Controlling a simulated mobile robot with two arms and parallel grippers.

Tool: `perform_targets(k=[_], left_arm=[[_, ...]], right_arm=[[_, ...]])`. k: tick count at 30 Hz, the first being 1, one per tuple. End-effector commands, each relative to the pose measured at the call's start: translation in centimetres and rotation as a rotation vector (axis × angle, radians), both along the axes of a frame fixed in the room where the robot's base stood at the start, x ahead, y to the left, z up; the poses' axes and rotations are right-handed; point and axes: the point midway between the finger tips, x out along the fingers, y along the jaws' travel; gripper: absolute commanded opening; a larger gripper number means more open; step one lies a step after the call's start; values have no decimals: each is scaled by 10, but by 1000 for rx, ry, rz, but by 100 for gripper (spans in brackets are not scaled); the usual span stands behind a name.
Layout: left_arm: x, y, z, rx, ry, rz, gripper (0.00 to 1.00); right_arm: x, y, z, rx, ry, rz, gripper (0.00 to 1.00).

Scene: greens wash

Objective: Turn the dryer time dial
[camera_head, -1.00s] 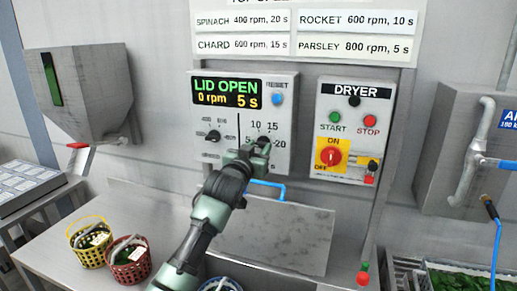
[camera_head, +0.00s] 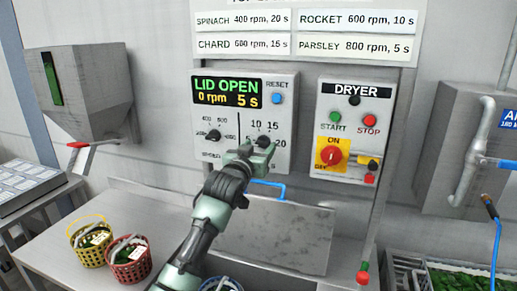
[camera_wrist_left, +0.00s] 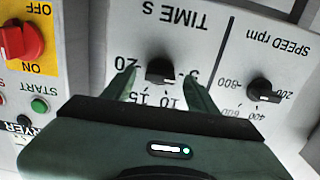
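The dryer time dial is a small black knob (camera_head: 263,141) on the right of the grey control panel (camera_head: 284,112), with marks from 5 to 20. The panel display (camera_head: 227,93) reads LID OPEN, 0 rpm, 5 s. My left gripper (camera_head: 258,150) is just in front of and below the knob. In the left wrist view, which is upside down, the knob (camera_wrist_left: 160,71) shows between my two spread fingertips (camera_wrist_left: 163,88), with gaps on both sides. The fingers hold nothing. My right gripper is not in view.
The black speed dial (camera_head: 213,135) is left of the time dial. A blue reset button (camera_head: 278,98) is above. The dryer box (camera_head: 353,130) with a red rotary switch (camera_head: 331,156) is to the right. A blue handle (camera_head: 270,187) and steel lid (camera_head: 270,232) lie below.

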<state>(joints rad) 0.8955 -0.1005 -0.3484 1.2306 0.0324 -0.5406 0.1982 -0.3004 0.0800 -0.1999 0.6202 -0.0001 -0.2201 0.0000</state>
Motion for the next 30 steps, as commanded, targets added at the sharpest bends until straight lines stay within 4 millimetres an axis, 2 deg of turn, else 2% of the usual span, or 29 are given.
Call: perform_targets(k=[4,8,15,21,30], left_arm=[[-2,1,0,0,-2,0,58],[-12,4,-1,0,-3,0,58],[-46,16,-3,0,-2,0,58],[-69,22,-1,-1,-2,0,58],[-74,24,0,0,1,0,58]], right_arm=[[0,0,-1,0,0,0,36],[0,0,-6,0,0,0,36],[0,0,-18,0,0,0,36],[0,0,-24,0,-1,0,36],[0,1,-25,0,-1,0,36]])
